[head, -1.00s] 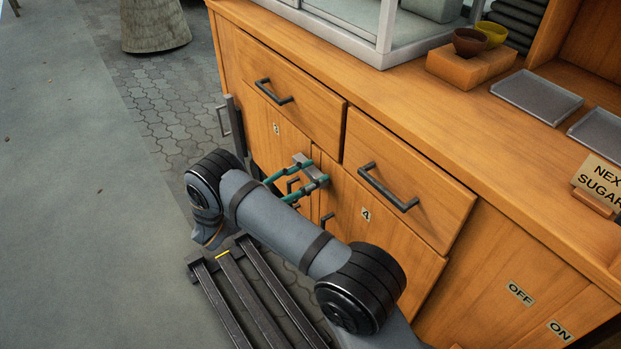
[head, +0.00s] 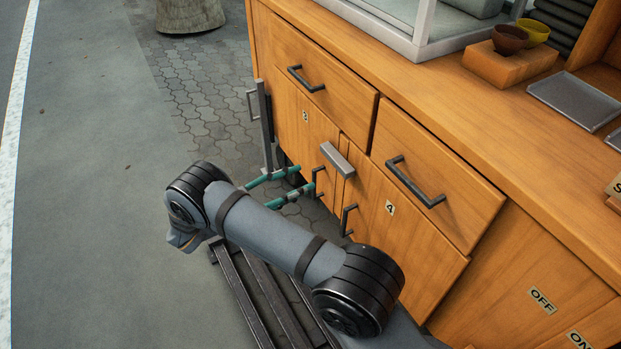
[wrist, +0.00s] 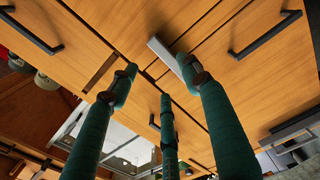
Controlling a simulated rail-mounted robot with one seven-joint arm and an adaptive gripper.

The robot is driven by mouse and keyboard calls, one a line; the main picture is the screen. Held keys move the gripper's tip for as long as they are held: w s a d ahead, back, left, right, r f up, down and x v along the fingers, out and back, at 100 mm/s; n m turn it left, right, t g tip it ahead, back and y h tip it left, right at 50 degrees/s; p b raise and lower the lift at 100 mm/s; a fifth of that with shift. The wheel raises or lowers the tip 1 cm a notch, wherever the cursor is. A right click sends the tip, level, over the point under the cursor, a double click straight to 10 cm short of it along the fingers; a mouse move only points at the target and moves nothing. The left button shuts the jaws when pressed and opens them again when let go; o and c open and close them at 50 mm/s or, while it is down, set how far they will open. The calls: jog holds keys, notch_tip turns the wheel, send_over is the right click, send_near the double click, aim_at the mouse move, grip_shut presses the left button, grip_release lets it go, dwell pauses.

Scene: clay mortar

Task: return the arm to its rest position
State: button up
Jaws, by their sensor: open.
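My gripper (head: 304,181) has thin teal fingers that are spread open with nothing between them. It is in front of the lower cabinet doors, below and left of a grey block (head: 338,160) at the top of the door seam. The block appears apart from the fingers in the head view. In the wrist view the spread teal fingers (wrist: 160,80) point toward the wooden front, and the grey block (wrist: 167,55) shows between two fingertips. My arm reaches across the lower middle of the head view.
The wooden cabinet front has dark protruding handles on its drawers (head: 415,180) and doors, close to the fingers. A brown bowl (head: 508,40) and a yellow bowl (head: 534,32) stand on a wooden block (head: 495,66). A grey tray (head: 575,102) lies on the counter. Open floor (head: 90,190) is at left.

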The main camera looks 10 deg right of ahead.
aim_at(338, 167)
jog(key=shift+s+a, duration=0.1)
jog(key=shift+a, duration=0.1)
jog(key=x, duration=1.2)
dwell(0.4)
